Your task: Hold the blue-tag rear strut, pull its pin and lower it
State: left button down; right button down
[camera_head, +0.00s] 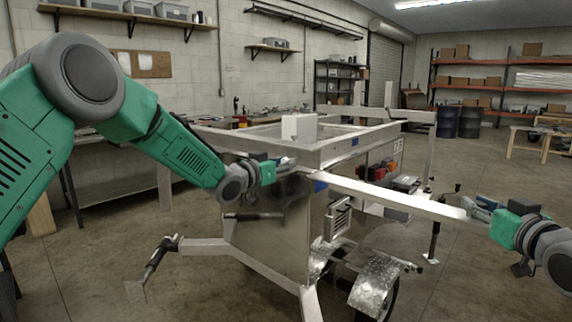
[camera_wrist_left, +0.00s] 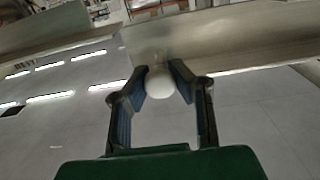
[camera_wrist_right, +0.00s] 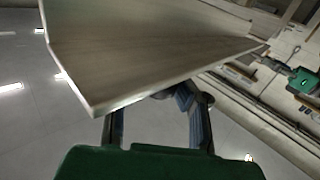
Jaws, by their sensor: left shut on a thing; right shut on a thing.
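The silver rear strut (camera_head: 385,196) sticks out nearly level from the trailer's near top corner to the right. A blue tag (camera_head: 320,186) shows near its trailer end. My right gripper (camera_head: 472,207) is shut on the strut's outer end. In the right wrist view the strut (camera_wrist_right: 140,60) spans above my right gripper (camera_wrist_right: 158,95) and partly hides its fingertips. My left gripper (camera_head: 286,164) is at the trailer corner, by the strut's inner end. In the left wrist view its fingers (camera_wrist_left: 160,78) close around a pale round pin knob (camera_wrist_left: 160,84) beneath a metal beam (camera_wrist_left: 220,40). The pin's shaft is hidden.
The trailer (camera_head: 265,235) stands in the middle, with a fender (camera_head: 375,280) below the strut. Another arm with a dark handle (camera_head: 160,256) extends from its left. Shelving (camera_head: 480,90) and barrels stand far back.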

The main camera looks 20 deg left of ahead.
aim_at(282, 162)
pick_arm(q)
jog(key=shift+a, duration=0.2)
pick_arm(e)
jog(key=shift+d, duration=0.1)
pick_arm(q)
jog(key=v, duration=0.3)
jog(key=shift+s, duration=0.1)
pick_arm(e)
jog(key=shift+w+d, duration=0.1)
pick_arm(q)
jog(key=c, duration=1.3)
grip_release()
jog(key=shift+s+a, duration=0.1)
jog(key=shift+a, duration=0.15)
pick_arm(e)
jog(key=shift+a+r, duration=0.1)
jog(key=shift+a, duration=0.15)
